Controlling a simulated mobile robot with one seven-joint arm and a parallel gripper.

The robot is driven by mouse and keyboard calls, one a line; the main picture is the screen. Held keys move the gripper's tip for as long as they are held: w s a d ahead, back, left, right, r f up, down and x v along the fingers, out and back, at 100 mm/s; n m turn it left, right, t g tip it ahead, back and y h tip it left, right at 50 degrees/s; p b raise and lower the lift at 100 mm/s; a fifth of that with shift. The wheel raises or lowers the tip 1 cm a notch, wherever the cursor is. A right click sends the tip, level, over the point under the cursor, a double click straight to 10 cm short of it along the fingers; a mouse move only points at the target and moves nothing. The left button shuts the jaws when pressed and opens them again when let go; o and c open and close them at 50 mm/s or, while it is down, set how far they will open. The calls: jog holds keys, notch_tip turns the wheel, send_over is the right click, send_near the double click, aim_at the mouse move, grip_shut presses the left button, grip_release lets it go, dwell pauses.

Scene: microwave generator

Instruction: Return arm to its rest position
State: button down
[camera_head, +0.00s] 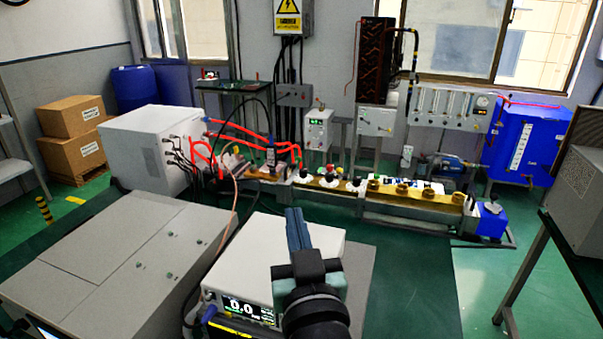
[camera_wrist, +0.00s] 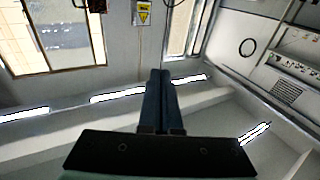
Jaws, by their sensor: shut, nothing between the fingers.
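My gripper (camera_head: 294,218) shows in the head view at the lower middle, above a white instrument (camera_head: 262,262) with a lit display reading 0.0. Its fingers are together and point up and away from the camera. In the wrist view the two dark blue fingers (camera_wrist: 157,75) lie side by side with nothing between them. Behind them that view shows the ceiling, a window and a wall, and no work surface. My forearm and the gripper hide part of the white instrument.
A large grey cabinet (camera_head: 125,260) stands at the lower left, close to the instrument. A white box (camera_head: 140,145) with red and black cables and a brass waveguide line (camera_head: 410,197) lie beyond. A blue tank (camera_head: 525,143) stands at the right. Green floor (camera_head: 415,275) is open right of my arm.

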jog(key=s+r+m+t+h, duration=0.1)
jog(key=s+r+t, duration=0.3)
jog(key=r, duration=1.1)
jog(key=s+r+m+t+h, duration=0.1)
jog(key=s+r+t, duration=0.3)
jog(key=s+r, duration=0.7)
notch_tip(320, 180, up, 5)
jog(key=shift+d+f+t+h, duration=0.2)
jog(key=shift+d+t+h, duration=0.1)
jog(key=shift+d+h, duration=0.15)
jog(key=c, duration=1.5)
grip_release()
jog(key=shift+w+a, duration=0.1)
jog(key=shift+c, duration=0.2)
